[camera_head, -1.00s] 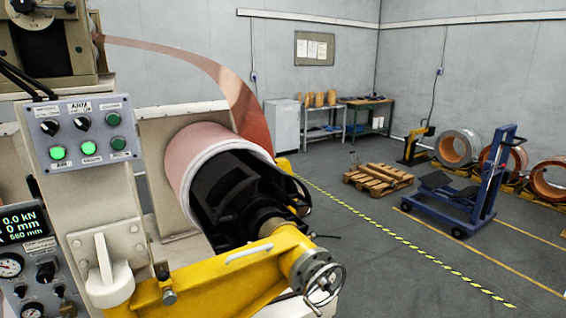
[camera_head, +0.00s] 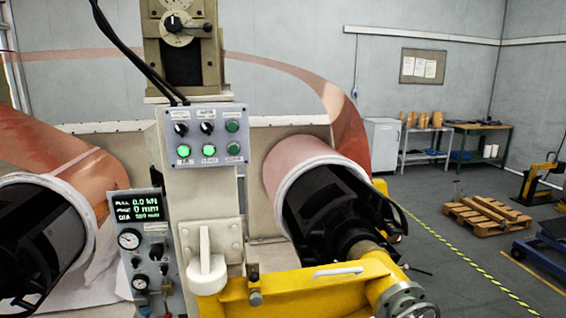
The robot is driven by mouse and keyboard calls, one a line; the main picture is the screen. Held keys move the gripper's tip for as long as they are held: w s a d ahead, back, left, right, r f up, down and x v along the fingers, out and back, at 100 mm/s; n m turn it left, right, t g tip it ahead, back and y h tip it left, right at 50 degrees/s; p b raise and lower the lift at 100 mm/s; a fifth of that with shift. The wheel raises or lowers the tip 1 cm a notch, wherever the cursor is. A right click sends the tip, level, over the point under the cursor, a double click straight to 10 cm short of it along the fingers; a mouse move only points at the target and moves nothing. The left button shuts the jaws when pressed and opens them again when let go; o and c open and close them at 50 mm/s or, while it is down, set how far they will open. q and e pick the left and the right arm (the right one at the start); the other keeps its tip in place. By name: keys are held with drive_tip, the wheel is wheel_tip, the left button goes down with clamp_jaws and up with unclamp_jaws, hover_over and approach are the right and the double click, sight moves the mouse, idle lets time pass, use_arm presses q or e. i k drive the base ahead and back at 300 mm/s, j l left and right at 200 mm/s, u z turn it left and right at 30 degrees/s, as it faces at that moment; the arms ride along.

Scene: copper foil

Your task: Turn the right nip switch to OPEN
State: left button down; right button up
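A grey control panel (camera_head: 207,134) is fixed to the front of the cream machine column. It carries two black rotary switches side by side, a left one (camera_head: 181,129) and a right one (camera_head: 207,127). White labels sit above them but are too small to read, so I cannot tell which is the right nip switch or what position it shows. Lit green buttons (camera_head: 209,150) sit below the switches, and darker green buttons (camera_head: 233,126) are at the panel's right. Neither of my grippers is in view.
A gauge box with a display (camera_head: 139,208) hangs left of the column. A yellow arm with a handwheel (camera_head: 400,297) juts out below. Copper coils flank the column, the right one on a black mandrel (camera_head: 335,205). A pallet (camera_head: 487,214) lies on the floor at right.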

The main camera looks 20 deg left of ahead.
sight(180, 129)
drive_tip(key=i+l, duration=0.1)
drive_tip(key=l, duration=0.3)
drive_tip(key=i+l, duration=0.15)
drive_tip(key=l, duration=0.25)
drive_tip(key=l+u, duration=0.1)
drive_tip(key=u, duration=0.65)
drive_tip(key=l+u, duration=0.15)
drive_tip(key=u, duration=0.25)
drive_tip(key=l+u, duration=0.1)
drive_tip(key=u, duration=0.3)
